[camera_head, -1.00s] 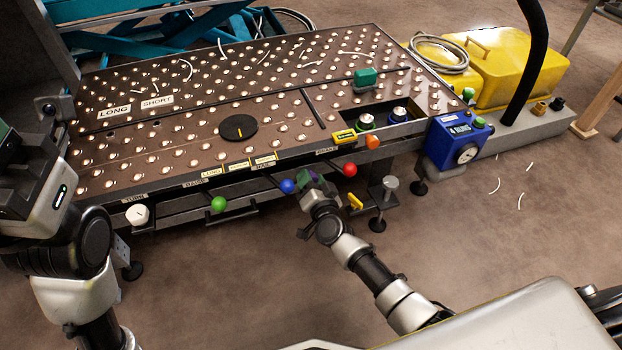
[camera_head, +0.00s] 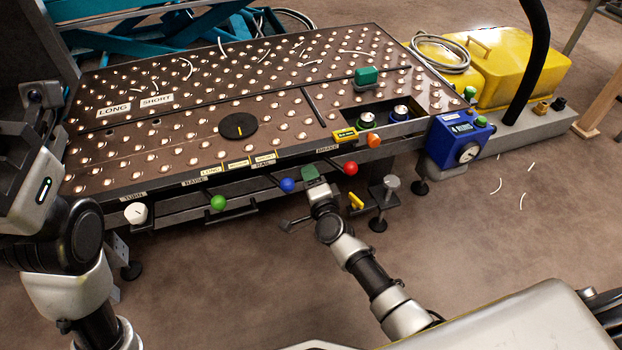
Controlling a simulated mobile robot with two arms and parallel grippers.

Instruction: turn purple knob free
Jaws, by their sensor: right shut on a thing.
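My right gripper (camera_head: 312,176) is at the front rail of the ball-topped table (camera_head: 180,120), between the blue knob (camera_head: 288,185) and the red knob (camera_head: 350,168). It is shut, and the purple knob is hidden inside its jaws. The arm reaches up to it from the lower right. My left arm is at the left edge of the view, away from the knobs. Its gripper (camera_head: 28,115) is dark and partly cut off, and its jaws cannot be made out.
A green knob (camera_head: 218,202) and a white knob (camera_head: 137,212) line the rail to the left. A yellow handle (camera_head: 356,201) and a metal post (camera_head: 391,183) stand to the right of my right gripper. A blue gauge box (camera_head: 458,140) is at the table's right corner.

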